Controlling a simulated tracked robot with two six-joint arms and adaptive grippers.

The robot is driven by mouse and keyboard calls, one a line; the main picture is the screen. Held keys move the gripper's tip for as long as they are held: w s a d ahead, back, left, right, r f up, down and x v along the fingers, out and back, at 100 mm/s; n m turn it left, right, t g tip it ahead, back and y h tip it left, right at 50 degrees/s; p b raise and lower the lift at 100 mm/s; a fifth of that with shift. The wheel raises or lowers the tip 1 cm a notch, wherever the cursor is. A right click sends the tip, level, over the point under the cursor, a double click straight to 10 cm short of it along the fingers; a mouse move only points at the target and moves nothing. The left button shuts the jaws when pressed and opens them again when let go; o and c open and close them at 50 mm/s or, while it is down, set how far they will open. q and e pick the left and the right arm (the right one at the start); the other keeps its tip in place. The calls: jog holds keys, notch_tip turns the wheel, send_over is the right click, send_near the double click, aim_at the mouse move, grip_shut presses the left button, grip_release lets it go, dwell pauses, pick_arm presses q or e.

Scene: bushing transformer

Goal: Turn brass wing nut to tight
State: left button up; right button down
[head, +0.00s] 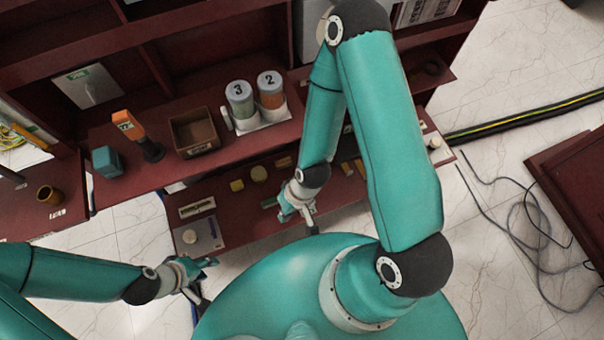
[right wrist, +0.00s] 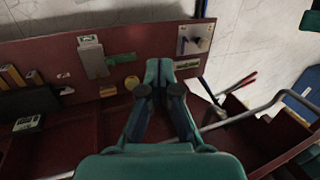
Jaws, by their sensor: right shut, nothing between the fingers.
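I cannot pick out a brass wing nut for certain. My right gripper (head: 300,212) is over the bench in the head view. In the right wrist view its fingers (right wrist: 159,76) are together and empty, hiding the surface behind them. My left gripper (head: 207,282) is open and empty at the lower left, apart from the bench.
Above stand numbered jars (head: 240,98), a brown box (head: 194,132) and an orange tool (head: 128,123). Cables (head: 530,235) lie on the right floor.

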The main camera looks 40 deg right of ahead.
jog(key=w+d+f+m+b, duration=0.2)
jog(key=w+f+b, duration=0.1)
jog(key=f+b, duration=0.6)
jog(key=w+d+f+m+b, duration=0.2)
jog(key=w+f+b, duration=0.1)
jog(key=f+b, duration=0.6)
jog(key=w+d+f+m+b, duration=0.25)
jog(key=f+b, duration=0.45)
jog(key=f, duration=0.4)
jog(key=w+d+f+m+p, duration=0.1)
jog(key=w+d+m, duration=0.45)
jog(key=d, duration=0.45)
jog(key=w+d+f+m, duration=0.1)
jog(key=w+d+m, duration=0.3)
jog(key=d+m, duration=0.5)
jog(key=f, duration=0.3)
jog(key=a+f+n+b, duration=0.1)
jog(key=f, duration=0.2)
jog(key=a+f+n+b, duration=0.1)
jog(key=f, duration=0.2)
jog(key=shift+w+f, duration=0.15)
jog(key=shift+w, duration=0.05)
jog(key=shift+w+a+r, duration=0.1)
jog(key=shift+w+a, duration=0.1)
jog(key=shift+a, duration=0.45)
jog(key=shift+w+a+r, duration=0.1)
jog(key=shift+w+a, duration=0.05)
jog(key=shift+a, duration=0.45)
jog(key=shift+w+a, duration=0.15)
jog(key=shift+a, duration=0.55)
